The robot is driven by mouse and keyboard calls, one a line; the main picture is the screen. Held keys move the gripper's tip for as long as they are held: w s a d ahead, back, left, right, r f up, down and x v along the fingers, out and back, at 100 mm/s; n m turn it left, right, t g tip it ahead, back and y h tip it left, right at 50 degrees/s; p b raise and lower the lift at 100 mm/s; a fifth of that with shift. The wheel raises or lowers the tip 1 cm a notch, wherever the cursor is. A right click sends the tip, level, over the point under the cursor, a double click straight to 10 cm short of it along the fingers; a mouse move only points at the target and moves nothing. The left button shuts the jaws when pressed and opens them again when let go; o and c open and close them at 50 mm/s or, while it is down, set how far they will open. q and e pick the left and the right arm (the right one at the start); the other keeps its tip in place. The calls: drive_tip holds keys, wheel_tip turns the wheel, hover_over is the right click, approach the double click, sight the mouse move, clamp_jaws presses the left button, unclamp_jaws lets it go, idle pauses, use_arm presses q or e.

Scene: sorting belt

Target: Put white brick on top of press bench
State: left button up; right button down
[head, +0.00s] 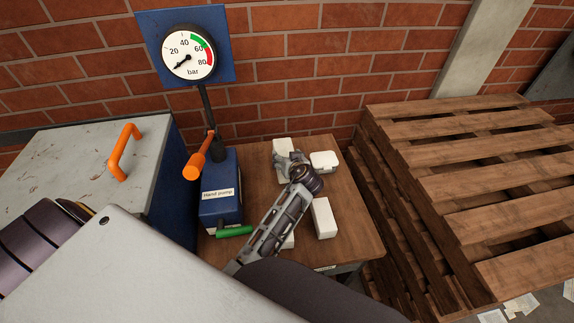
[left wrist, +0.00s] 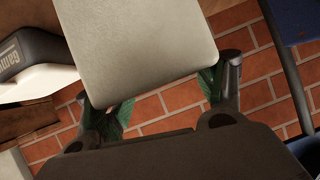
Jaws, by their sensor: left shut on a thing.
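My left gripper (head: 291,163) is over the back of the wooden-topped bench (head: 351,203), which holds a hand pump and looks like the press bench. It is shut on a white brick (head: 282,146), which also fills the top middle of the left wrist view (left wrist: 135,45), between the green finger pads. I cannot tell whether the held brick touches the bench top. Another white brick (head: 323,218) lies on the bench to the right of my forearm. A further white piece (head: 289,242) is mostly hidden behind the forearm. My right gripper is not in view.
A rounded white block (head: 324,160) sits right of the held brick. The blue hand pump (head: 220,190) with orange and green handles stands at the bench's left, below a pressure gauge (head: 188,54). A blue-grey cabinet (head: 75,150) is left; stacked pallets (head: 470,170) are right.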

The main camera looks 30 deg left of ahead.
use_arm(q)
drive_tip(key=shift+f, duration=1.8)
drive_tip(key=shift+f, duration=0.1)
drive_tip(key=o, duration=2)
